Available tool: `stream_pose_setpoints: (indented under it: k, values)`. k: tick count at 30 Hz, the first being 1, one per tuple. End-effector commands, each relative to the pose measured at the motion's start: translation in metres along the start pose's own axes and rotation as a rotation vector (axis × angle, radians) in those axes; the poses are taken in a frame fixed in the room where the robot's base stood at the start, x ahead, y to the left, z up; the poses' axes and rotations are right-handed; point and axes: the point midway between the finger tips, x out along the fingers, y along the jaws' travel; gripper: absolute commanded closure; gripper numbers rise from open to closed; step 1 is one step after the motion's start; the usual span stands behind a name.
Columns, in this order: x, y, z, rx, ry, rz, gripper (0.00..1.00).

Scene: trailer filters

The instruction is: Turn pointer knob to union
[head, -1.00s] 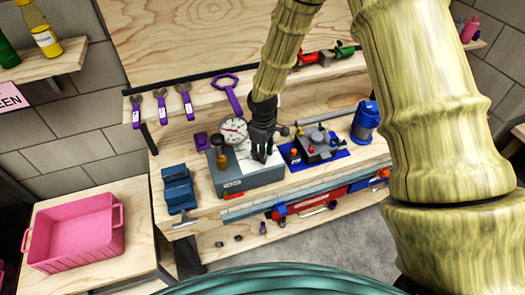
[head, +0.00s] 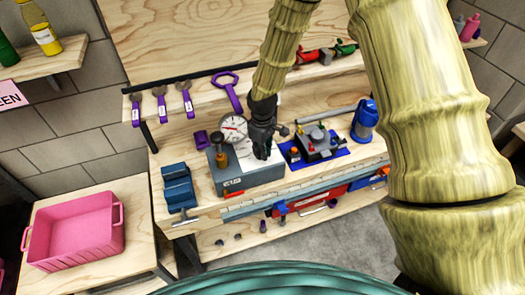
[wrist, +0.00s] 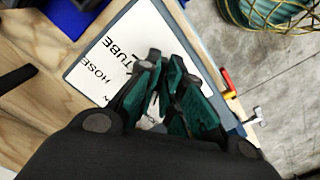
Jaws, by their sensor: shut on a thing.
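The grey box (head: 255,180) stands on the workbench in the head view, with a white plate on top. In the wrist view the white plate (wrist: 97,68) carries the words TUBE and HOSE; other lettering is hidden by the fingers. My gripper (head: 262,154) is over the plate, pointing down. In the wrist view my gripper (wrist: 158,103) has its dark teal fingers closed around the knob, of which only a pale sliver shows between them. The pointer's direction is hidden. A small dark label with pale letters is on the box's front.
A round dial gauge (head: 233,128) and a brass fitting (head: 221,159) are beside my gripper. A blue vise-like block (head: 178,187) stands left of the box. A blue mat (head: 340,154) with a grey fixture lies right. A pink bin (head: 75,232) is far left.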

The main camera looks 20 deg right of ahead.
Motion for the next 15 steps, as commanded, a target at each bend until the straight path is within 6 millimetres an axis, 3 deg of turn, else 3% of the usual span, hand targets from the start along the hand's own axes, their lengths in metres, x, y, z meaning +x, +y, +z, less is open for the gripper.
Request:
stream_pose_setpoints:
  k: [15]
  values:
    - [0.0002, -0.0032, -0.0014, 0.389, 0.001, 0.002, 1.0]
